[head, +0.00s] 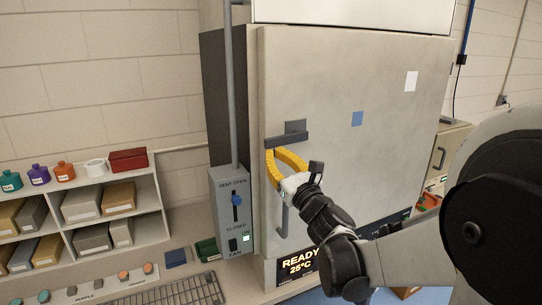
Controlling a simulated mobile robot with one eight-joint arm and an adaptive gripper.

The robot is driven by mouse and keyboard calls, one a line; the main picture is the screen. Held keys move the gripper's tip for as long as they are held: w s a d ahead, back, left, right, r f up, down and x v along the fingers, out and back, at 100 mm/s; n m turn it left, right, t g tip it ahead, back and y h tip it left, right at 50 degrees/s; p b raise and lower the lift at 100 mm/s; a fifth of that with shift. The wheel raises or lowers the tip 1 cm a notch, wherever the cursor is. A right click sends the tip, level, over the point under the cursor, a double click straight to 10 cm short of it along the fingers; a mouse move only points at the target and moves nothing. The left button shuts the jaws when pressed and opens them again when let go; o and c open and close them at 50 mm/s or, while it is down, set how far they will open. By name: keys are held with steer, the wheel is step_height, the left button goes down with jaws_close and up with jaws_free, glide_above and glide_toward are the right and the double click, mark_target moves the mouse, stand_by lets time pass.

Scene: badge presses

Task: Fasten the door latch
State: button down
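The door (380,95) is the broad grey front of a tall cabinet, and it looks closed or nearly so. The latch (288,138) is a dark grey bar lying almost level near the door's left edge, with a square plate behind its right part. My gripper (270,153) has yellow fingers just below the left part of the latch. I cannot tell whether they touch it. The fingers curve towards each other, and the gap at their tips is too small to judge. A vertical grey handle (284,218) shows below, partly hidden by my gripper.
A control box (231,212) with a blue vent slider and a fan switch stands left of the door, under a vertical pipe. A "READY 25°C" display (298,266) is below.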

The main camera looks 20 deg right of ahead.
stand_by(0.4)
step_height(320, 180, down, 5)
steer(key=b, duration=0.5)
steer(key=r+p+v, duration=0.1)
steer(key=v, duration=0.8)
steer(key=shift+s+f+p, duration=0.15)
steer(key=shift+s+p, duration=0.2)
steer(key=shift+s, duration=0.15)
